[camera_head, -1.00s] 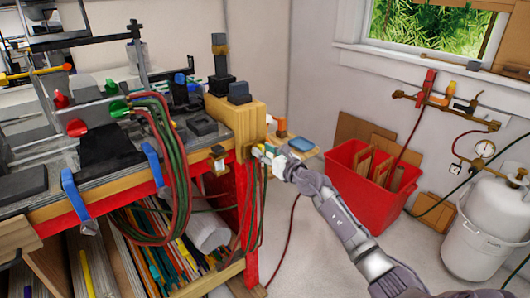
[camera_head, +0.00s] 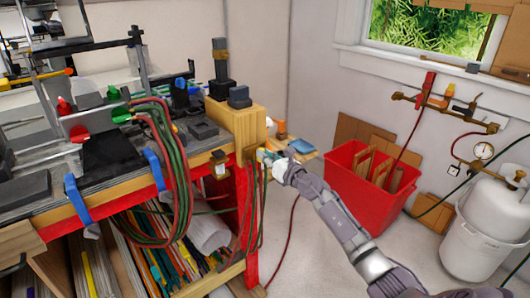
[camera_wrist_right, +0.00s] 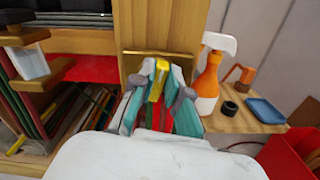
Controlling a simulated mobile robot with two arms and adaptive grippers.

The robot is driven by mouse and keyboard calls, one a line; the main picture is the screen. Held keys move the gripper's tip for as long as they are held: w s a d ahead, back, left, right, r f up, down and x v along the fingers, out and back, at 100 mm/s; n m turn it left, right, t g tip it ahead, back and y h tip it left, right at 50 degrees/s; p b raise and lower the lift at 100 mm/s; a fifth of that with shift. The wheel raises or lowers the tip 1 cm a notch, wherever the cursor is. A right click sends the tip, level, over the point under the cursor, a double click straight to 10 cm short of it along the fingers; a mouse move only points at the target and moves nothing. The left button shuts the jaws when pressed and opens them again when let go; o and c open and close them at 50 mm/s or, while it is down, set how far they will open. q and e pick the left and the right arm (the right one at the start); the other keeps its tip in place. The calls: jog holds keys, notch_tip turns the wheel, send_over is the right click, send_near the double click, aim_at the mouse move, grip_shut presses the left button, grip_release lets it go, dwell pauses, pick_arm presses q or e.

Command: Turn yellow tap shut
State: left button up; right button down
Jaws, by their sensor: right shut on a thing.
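The yellow tap (camera_wrist_right: 157,80) shows in the right wrist view on the front of the wooden post at the bench's end. My right gripper (camera_wrist_right: 157,95) has its teal and grey fingers on both sides of the tap and is shut on it. In the head view my right gripper (camera_head: 267,157) is at the bench's front right corner, its arm reaching in from the lower right. The tap is mostly hidden by the gripper there. I cannot tell the tap's exact angle. My left gripper is not in view.
A spray bottle (camera_wrist_right: 209,80) and a blue tray (camera_wrist_right: 266,110) stand on a small shelf right of the tap. Red and green hoses (camera_head: 176,170) hang at the bench front. A red crate (camera_head: 345,182) and a white gas cylinder (camera_head: 485,230) stand on the floor to the right.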

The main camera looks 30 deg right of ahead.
jog(key=shift+d+f+m+p, duration=0.2)
jog(key=shift+m+p, duration=0.85)
jog(key=shift+m, duration=1.5)
jog(key=shift+d+f+m+p, duration=0.15)
jog(key=shift+m+p, duration=0.85)
jog(key=shift+m, duration=1.6)
jog(key=shift+d+f+m+p, duration=0.1)
jog(key=shift+f+m+p, duration=0.15)
jog(key=shift+m+p, duration=1.55)
jog(key=shift+m+b, duration=0.75)
jog(key=shift+m, duration=0.2)
jog(key=c, duration=1.2)
grip_release()
jog(key=shift+o, duration=0.2)
jog(key=s+d, duration=0.1)
jog(key=s, duration=1.1)
